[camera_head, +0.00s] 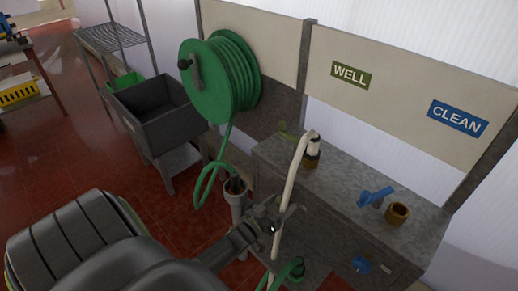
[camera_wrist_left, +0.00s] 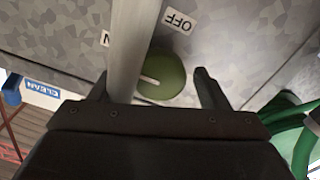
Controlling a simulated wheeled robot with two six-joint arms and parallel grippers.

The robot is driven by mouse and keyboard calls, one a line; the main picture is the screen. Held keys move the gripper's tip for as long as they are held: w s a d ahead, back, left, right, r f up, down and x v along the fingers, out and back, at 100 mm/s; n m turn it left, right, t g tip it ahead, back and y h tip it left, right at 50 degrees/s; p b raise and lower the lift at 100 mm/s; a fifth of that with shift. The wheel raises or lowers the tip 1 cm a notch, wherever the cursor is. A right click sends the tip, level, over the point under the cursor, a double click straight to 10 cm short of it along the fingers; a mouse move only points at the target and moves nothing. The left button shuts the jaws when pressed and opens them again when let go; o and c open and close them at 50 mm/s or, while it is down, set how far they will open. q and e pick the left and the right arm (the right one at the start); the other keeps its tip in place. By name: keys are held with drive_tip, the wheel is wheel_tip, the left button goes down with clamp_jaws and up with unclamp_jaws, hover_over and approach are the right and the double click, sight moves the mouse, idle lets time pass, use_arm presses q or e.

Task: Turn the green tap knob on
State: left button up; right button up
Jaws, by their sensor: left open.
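The green tap knob (camera_wrist_left: 165,77) is round with a white mark and sits on the grey speckled panel in the left wrist view. An OFF label (camera_wrist_left: 179,20) is above it, and a partly hidden label ending in N (camera_wrist_left: 105,39) is to its left. My left gripper (camera_head: 285,212) is open and faces the knob, with its fingertips on either side of it in the wrist view. A pale pipe (camera_wrist_left: 128,45) crosses between the left finger and the knob. In the head view the knob is hidden. My right gripper is not in view.
The pale pipe (camera_head: 291,180) rises by the grey counter (camera_head: 345,195). A blue knob (camera_head: 361,265) is on the counter front, and a blue tap (camera_head: 375,196) is on top. A green hose reel (camera_head: 215,80) and a dark sink (camera_head: 165,120) stand left.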

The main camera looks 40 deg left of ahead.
use_arm(q)
drive_tip(key=s+a+b, duration=0.1)
drive_tip(key=s, duration=1.5)
drive_tip(key=shift+s+b, duration=0.15)
drive_tip(key=shift+b, duration=0.15)
drive_tip(key=shift+a, duration=0.1)
drive_tip(key=s+a+f+g+y, duration=0.15)
drive_tip(key=s+f+g, duration=0.3)
drive_tip(key=f, duration=0.65)
drive_tip(key=s+f+g+y, duration=0.2)
drive_tip(key=s+f+g, duration=0.25)
drive_tip(key=f, duration=0.65)
drive_tip(key=s+d+f+m+g, duration=0.1)
drive_tip(key=s+f+g, duration=0.3)
drive_tip(key=s, duration=0.5)
drive_tip(key=s+d+f+m+g, duration=0.1)
drive_tip(key=s+d+f+g, duration=0.2)
drive_tip(key=s+f, duration=0.5)
drive_tip(key=shift+s+d+g+h, duration=0.45)
drive_tip(key=shift+s+d, duration=0.15)
drive_tip(key=shift+s, duration=0.4)
